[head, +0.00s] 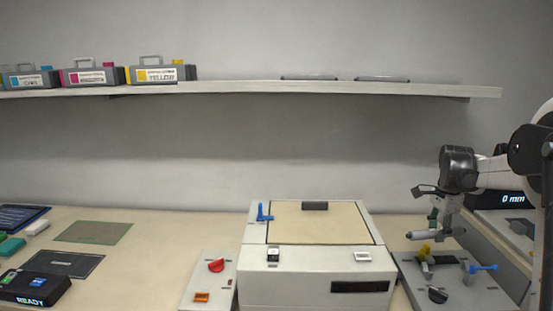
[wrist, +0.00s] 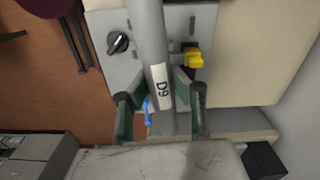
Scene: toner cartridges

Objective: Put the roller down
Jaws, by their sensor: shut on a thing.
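The roller (head: 418,236) is a grey cylinder, held roughly level above the grey panel (head: 462,291) at the right. In the wrist view the roller (wrist: 148,35) runs up and down through the picture, with a white label that seems to read D9. My gripper (head: 437,222) is shut on it; in the wrist view the green-padded fingers of my gripper (wrist: 161,88) stand on both sides of the roller near the label. The roller's upper end runs out of the wrist view. How far it is above the panel is hard to tell.
The panel carries a yellow lever (head: 425,251), a black knob (head: 438,295) and a blue handle (head: 482,268). A pale boxy machine (head: 313,272) stands to its left. A display reading 0 mm (head: 512,199) is at the right. The shelf (head: 240,89) bears toner cartridges and two grey bars.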

